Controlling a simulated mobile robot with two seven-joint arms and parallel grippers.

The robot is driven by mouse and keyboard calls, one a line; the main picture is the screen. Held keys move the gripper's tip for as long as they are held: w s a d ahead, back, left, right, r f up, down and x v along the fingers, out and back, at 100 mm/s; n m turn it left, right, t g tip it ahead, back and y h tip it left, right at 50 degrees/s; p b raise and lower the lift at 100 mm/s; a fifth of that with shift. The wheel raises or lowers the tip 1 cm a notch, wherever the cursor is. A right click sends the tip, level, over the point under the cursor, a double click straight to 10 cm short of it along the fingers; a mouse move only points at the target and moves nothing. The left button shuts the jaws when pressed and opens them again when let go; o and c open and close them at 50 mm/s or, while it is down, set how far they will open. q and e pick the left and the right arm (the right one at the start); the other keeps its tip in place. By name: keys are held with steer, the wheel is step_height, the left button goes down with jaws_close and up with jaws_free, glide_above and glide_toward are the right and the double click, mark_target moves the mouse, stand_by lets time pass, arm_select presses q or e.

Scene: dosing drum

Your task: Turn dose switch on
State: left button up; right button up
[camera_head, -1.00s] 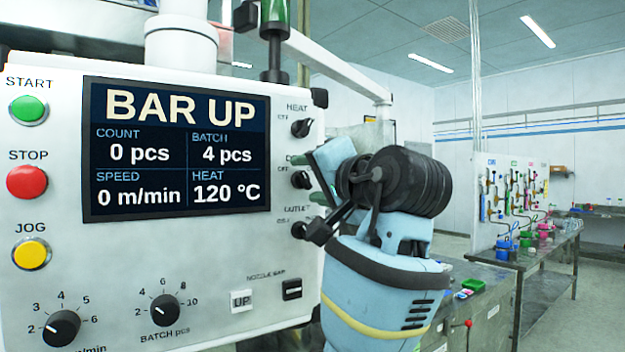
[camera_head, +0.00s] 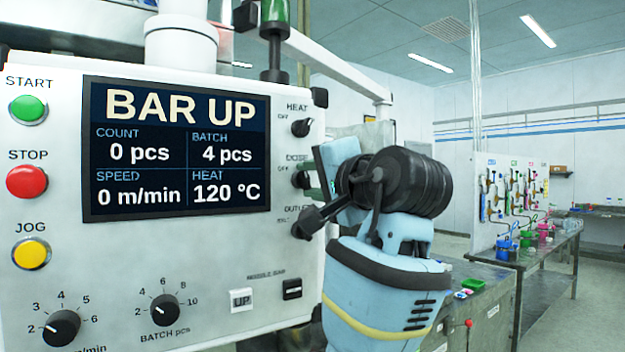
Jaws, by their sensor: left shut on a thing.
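The dose switch (camera_head: 301,180) is a small black rotary knob on the right edge of the white control panel, with DOSE above it and OFF at its upper left. My left gripper (camera_head: 318,178) is at the knob's right side, seen nearly edge-on, and is shut on it. Its fingertips are small and partly hidden, so the exact contact is hard to see. The knob's pointing direction is not clear. My right gripper is not in view.
The heat switch (camera_head: 302,127) is above and the outlet switch (camera_head: 304,228) below, close to my black gripper parts. The screen (camera_head: 178,150) reads BAR UP. START, STOP and JOG buttons are at the left. A workbench (camera_head: 540,255) stands in the right background.

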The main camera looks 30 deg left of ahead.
arm_select(q)
steer(key=m, duration=0.4)
steer(key=shift+f+m, duration=0.1)
steer(key=shift+m, duration=0.2)
steer(key=m, duration=0.4)
steer(key=shift+m, duration=0.3)
steer(key=o, duration=1)
steer(key=shift+c, duration=0.2)
steer(key=v, duration=0.8)
